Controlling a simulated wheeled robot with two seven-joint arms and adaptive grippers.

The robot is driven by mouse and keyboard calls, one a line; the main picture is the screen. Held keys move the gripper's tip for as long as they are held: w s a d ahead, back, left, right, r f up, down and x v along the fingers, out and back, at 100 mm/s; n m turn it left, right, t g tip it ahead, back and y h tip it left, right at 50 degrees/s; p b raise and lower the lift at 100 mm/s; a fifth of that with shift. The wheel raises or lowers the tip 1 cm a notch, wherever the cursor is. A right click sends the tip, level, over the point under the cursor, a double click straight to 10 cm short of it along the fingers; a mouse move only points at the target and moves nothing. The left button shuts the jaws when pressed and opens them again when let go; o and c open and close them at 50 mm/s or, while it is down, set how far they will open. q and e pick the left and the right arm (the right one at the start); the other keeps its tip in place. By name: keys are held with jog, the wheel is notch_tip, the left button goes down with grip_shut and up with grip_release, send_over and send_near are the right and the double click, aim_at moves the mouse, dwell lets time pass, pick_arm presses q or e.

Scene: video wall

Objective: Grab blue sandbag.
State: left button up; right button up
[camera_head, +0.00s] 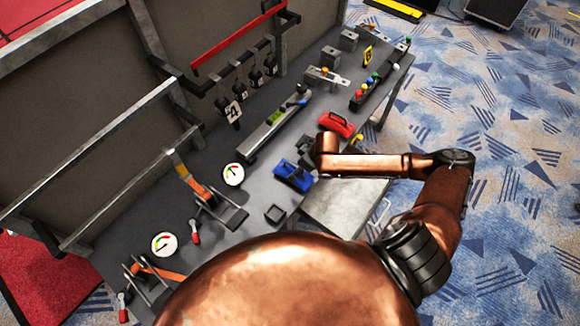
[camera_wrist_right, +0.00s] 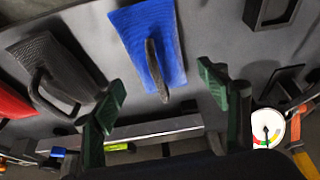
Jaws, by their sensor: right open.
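The blue sandbag (camera_head: 293,176) lies on the dark grey bench top in the head view, with a dark strap handle on top. It also shows in the right wrist view (camera_wrist_right: 130,35), flat, with its handle standing up toward the camera. My right gripper (camera_wrist_right: 162,92) is open and empty, with its two green fingers apart on either side of the handle and not touching it. My left gripper is not in view.
A red sandbag (camera_head: 336,124) lies farther back, and a dark sandbag (camera_wrist_right: 58,70) lies beside the blue one. Gauges (camera_head: 233,174), orange-strapped clamps (camera_head: 195,187), a spirit level (camera_head: 274,125) and a black square frame (camera_head: 275,214) surround it. Metal rails stand along the left.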

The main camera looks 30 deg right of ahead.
aim_at(293, 171)
jog(key=x, duration=0.4)
jog(key=shift+d+f, duration=0.15)
jog(key=shift+f, duration=0.15)
jog(key=shift+x, duration=1.15)
jog(key=shift+w+f+b, duration=0.1)
jog(key=shift+f+b, duration=0.2)
jog(key=c, duration=0.8)
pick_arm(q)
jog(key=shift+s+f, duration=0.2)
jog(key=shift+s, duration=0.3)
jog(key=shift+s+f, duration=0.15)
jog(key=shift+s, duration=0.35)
pick_arm(e)
grip_shut()
jog(key=shift+w+r, duration=0.15)
